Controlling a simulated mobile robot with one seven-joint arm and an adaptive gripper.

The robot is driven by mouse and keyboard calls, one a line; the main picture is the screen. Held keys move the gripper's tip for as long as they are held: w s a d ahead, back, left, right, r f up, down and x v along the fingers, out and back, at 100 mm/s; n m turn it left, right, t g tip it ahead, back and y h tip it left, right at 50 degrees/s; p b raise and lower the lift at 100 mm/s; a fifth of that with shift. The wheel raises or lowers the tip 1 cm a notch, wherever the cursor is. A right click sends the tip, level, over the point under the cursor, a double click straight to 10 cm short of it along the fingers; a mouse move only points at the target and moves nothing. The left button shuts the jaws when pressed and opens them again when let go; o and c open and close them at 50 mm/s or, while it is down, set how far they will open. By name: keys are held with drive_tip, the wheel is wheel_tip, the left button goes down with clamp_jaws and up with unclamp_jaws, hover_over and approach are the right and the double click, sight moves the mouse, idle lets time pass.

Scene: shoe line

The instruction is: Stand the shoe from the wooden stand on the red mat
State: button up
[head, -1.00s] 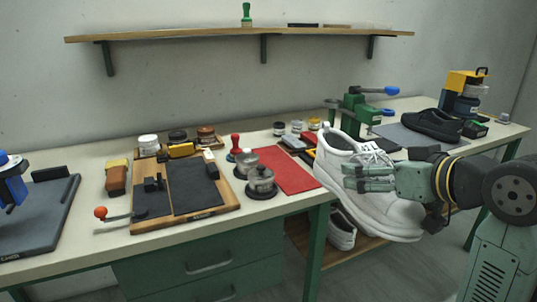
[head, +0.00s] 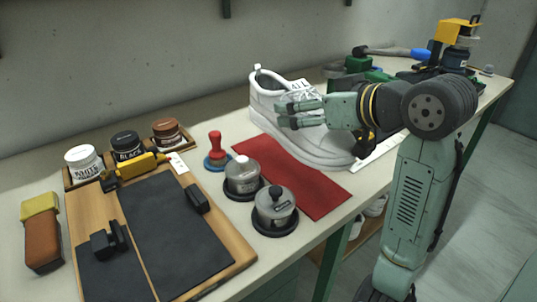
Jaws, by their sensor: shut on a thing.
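My gripper (head: 290,112) is shut on a white shoe (head: 318,147) at the laces, on the side away from the heel. The shoe is sole-down, heel to the left and toe to the right. It appears over the far part of the red mat (head: 290,180); I cannot tell whether its sole touches the mat. Fingers and arm hide part of the shoe's upper. The near part of the mat is bare. The wooden stand is not clearly visible.
Two metal tins (head: 274,209) stand just left of the mat, with a red-handled stamp (head: 215,150) behind them. A wooden board (head: 205,285) with black pads fills the left. Polish jars (head: 128,147) stand behind it. Green tools (head: 358,70) stand at the back right.

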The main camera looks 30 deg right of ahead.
drive_tip(key=shift+w+f, duration=0.2)
wheel_tip(320, 180, down, 4)
drive_tip(key=shift+s+f, duration=0.1)
drive_tip(key=shift+s, duration=0.05)
drive_tip(key=shift+f+p, duration=0.45)
drive_tip(key=shift+f, duration=2.15)
drive_tip(key=shift+f, duration=0.2)
drive_tip(key=o, duration=1.5)
drive_tip(key=shift+c, duration=0.2)
